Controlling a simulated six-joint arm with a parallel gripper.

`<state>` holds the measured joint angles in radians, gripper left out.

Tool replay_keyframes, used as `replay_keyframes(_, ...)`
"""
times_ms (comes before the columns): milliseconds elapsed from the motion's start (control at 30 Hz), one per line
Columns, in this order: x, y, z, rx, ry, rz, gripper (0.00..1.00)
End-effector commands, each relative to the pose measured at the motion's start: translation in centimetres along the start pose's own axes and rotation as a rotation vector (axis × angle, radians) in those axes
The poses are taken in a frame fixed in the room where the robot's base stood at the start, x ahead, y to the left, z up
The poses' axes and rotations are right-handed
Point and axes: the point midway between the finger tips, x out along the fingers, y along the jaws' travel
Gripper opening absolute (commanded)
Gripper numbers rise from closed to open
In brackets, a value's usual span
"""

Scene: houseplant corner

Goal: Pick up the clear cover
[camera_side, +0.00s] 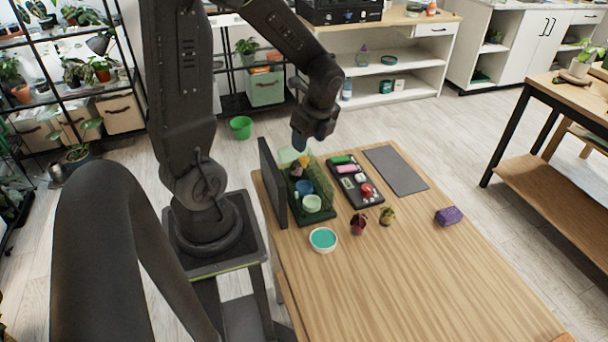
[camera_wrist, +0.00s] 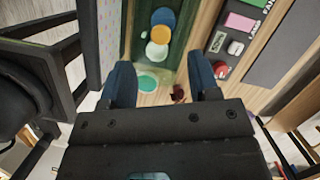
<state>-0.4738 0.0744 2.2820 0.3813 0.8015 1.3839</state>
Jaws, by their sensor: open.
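The clear cover (camera_side: 322,178) looks like a see-through, green-tinted shell over the dark green tray (camera_side: 318,220) in the side view. Small pots show in the tray, a blue one (camera_side: 304,187) and a pale green one (camera_side: 312,203). The cover's exact edges are hard to make out, and in the wrist view I cannot tell it from the tray. My gripper (camera_side: 299,142) is above the far end of the tray, pointing down. In the wrist view my gripper (camera_wrist: 160,66) has its blue fingers wide apart with nothing held between them; the tray lies beyond them.
A dark upright panel (camera_side: 271,183) stands just left of the tray. A teal-filled dish (camera_side: 323,239), two small plants and a purple block (camera_side: 448,215) are nearer. The front table is clear.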

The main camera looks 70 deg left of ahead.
Motion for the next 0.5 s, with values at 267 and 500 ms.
replay_keyframes(267,2.3,0.0,-0.1,-0.001,0.001,0.002,0.56)
replay_keyframes(500,5.8,0.0,-0.2,-0.001,0.001,0.004,0.56)
